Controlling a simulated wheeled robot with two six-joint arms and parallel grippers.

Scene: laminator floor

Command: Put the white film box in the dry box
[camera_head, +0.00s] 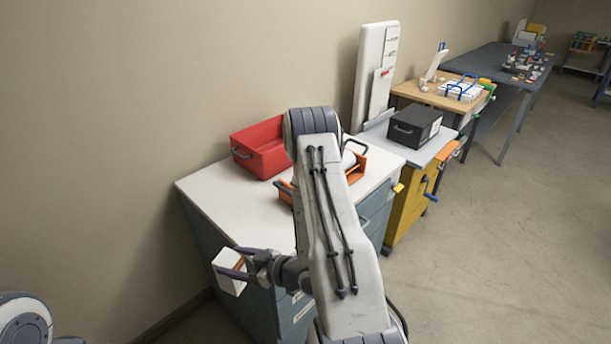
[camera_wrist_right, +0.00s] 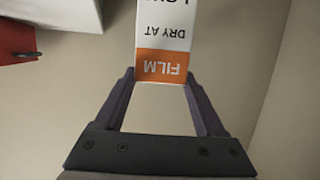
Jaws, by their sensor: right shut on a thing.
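The white film box (camera_head: 226,284) has an orange band and is in my right gripper (camera_head: 238,262), at the left front of the white-topped cabinet. In the right wrist view the box (camera_wrist_right: 164,38) shows the words FILM and DRY AT upside down, between the tips of the right gripper (camera_wrist_right: 159,82). The right gripper is shut on it. I cannot tell for sure which container is the dry box. A red open bin (camera_head: 250,158) with a dark handle stands on the cabinet, and a closed black box (camera_head: 402,133) with a handle stands further right. My left gripper is not in view.
The white cabinet top (camera_head: 222,205) is clear at its left. An orange holder (camera_head: 357,172) is partly hidden behind my right arm. A tall white panel (camera_head: 371,75) stands at the wall. A wooden-topped bench (camera_head: 410,88) and a dark table (camera_head: 490,62) extend behind; open floor lies right.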

